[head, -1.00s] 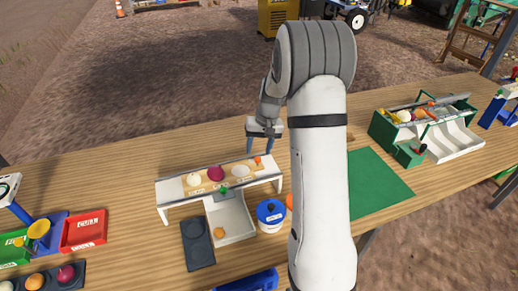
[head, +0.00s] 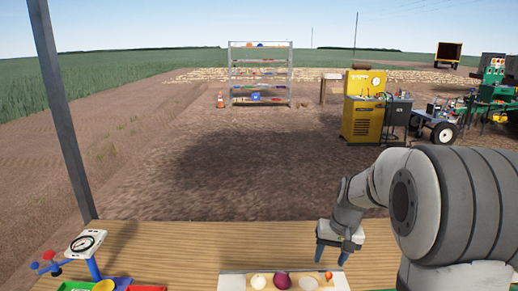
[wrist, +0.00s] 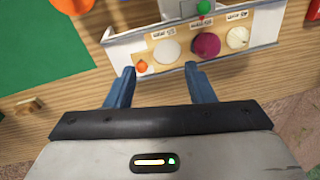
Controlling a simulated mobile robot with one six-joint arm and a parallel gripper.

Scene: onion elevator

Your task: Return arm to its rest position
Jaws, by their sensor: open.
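My gripper (head: 334,254) has blue fingers and hangs over the wooden table at the right end of a white rack. It also shows in the wrist view (wrist: 162,88), with its fingers apart and nothing between them. The white rack (wrist: 125,52) holds a white onion (wrist: 166,52), a purple onion (wrist: 206,45), a pale round piece (wrist: 237,37) and a small orange ball (wrist: 141,67). The fingers are above the rack's near edge in the wrist view. In the head view the rack (head: 234,281) is cut off by the lower edge.
A scale (head: 88,242) and a red bin (head: 147,288) stand at the left of the table (head: 180,240). A green mat (wrist: 40,50) lies beside the rack. A yellow machine (head: 362,118) and a shelf (head: 259,75) stand far beyond the table. The table left of the rack is partly clear.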

